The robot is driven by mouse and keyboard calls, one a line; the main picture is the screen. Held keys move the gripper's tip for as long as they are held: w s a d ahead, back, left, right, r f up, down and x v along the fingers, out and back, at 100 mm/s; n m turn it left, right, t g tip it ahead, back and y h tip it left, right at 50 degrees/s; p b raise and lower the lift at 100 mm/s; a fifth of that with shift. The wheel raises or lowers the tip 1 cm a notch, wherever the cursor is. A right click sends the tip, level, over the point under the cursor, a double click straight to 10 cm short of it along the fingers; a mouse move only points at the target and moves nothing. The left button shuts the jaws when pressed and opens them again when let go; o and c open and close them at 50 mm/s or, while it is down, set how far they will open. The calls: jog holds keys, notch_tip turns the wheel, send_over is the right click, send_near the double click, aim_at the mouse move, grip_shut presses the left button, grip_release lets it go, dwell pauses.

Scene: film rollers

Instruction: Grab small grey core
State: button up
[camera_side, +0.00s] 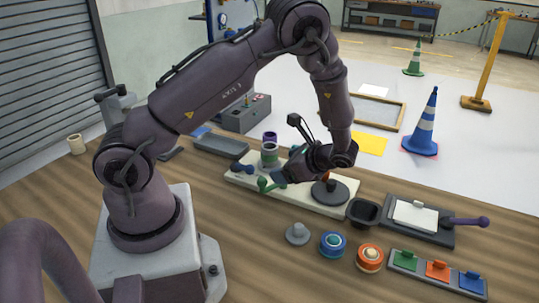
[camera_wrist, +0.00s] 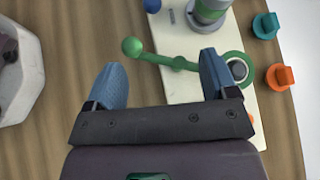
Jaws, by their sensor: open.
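A small grey piece (camera_side: 297,233), a round base with a knob on top, stands on the wooden table in front of the cream board; it looks like the small grey core. I do not make it out in the wrist view. My gripper (camera_side: 281,177) is above the cream board (camera_side: 335,205), behind and above the grey piece. In the wrist view my gripper (camera_wrist: 161,70) has its two blue fingers wide apart with nothing held between them. A green lever with a ball end (camera_wrist: 131,46) lies below and beyond the fingers.
A grey and green roller stack (camera_side: 269,155) stands on the board. Blue (camera_side: 333,244) and orange (camera_side: 369,257) round pieces sit right of the grey piece. A rack of coloured tabs (camera_side: 437,271) and a black cup (camera_side: 363,212) are farther right. The table left of the grey piece is clear.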

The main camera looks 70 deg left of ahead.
jog(key=shift+w+a+f+m+y, duration=0.6)
jog(key=shift+a+f+m+y, duration=0.1)
jog(key=shift+a+m+y, duration=0.15)
jog(key=w+a+r+m+t+y, duration=0.1)
jog(key=w+a+m+y, duration=0.1)
jog(key=w, duration=0.1)
send_near(265, 147)
jog(key=shift+s+a+f+m+h, duration=0.15)
jog(key=shift+s+a+f+m, duration=0.15)
jog(key=shift+a, duration=0.2)
jog(key=shift+s+a+f+m+h, duration=0.1)
jog(key=shift+s+a+f, duration=0.15)
jog(key=shift+a+f, duration=0.25)
jog(key=shift+a+r+x, duration=0.1)
jog(key=shift+r+x, duration=0.1)
jog(key=shift+x, duration=1.1)
jog(key=shift+a+r+x, duration=0.15)
jog(key=shift+r+x, duration=0.05)
jog(key=shift+x, duration=1.1)
jog(key=shift+w, duration=0.15)
jog(key=c, duration=1)
